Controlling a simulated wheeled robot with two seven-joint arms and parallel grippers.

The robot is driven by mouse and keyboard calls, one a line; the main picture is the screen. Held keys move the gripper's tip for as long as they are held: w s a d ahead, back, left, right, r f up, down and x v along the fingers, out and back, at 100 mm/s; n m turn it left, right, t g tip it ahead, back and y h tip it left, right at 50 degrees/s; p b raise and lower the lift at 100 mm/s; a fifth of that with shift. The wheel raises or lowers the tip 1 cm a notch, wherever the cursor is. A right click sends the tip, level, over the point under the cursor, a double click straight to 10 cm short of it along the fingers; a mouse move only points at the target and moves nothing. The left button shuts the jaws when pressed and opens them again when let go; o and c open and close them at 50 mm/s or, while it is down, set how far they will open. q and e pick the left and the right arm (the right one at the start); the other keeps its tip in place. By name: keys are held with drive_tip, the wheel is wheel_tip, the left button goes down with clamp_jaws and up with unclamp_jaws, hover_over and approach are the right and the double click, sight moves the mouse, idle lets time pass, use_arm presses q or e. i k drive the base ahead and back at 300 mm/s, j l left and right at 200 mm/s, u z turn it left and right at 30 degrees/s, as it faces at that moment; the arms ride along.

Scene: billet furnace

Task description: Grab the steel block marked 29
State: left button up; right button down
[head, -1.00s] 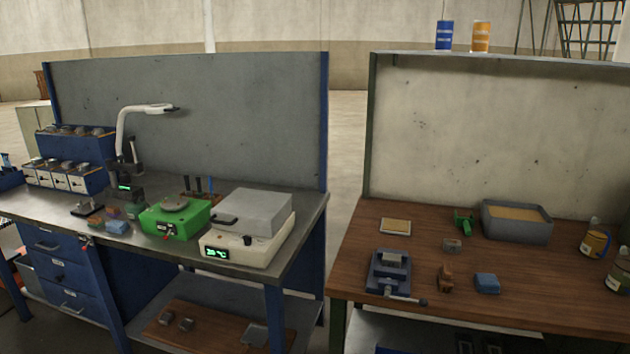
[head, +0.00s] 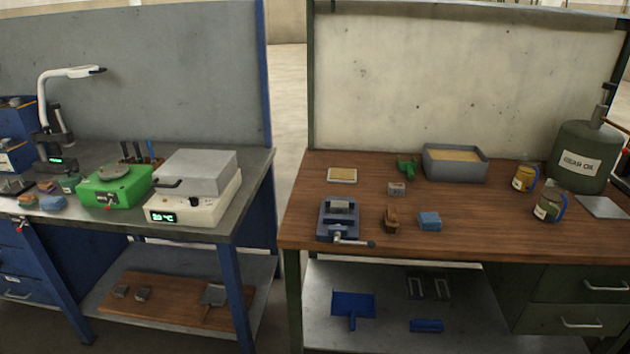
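Several small grey metal blocks are in the head view, and no number can be read on any of them. One grey block (head: 396,188) lies on the wooden bench top near the green item. Another grey piece (head: 341,206) sits in the jaws of the blue-grey vise (head: 338,222). Two small grey blocks, a left one (head: 121,291) and a right one (head: 143,294), lie on a wooden board on the lower shelf of the left bench. I cannot tell which block is marked 29. Neither of my grippers is in view.
The wooden bench (head: 480,232) holds a grey sand-filled tray (head: 455,172), a blue block (head: 429,221), cans and a quench-oil vessel (head: 581,157). The metal bench (head: 215,236) holds a green device (head: 115,193) and a white heater box (head: 193,205). A floor gap separates the benches.

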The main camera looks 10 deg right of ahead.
sight(337, 207)
drive_tip(key=i+z, duration=0.25)
drive_tip(key=i, duration=0.2)
drive_tip(key=i+z, duration=0.3)
drive_tip(key=i, duration=0.15)
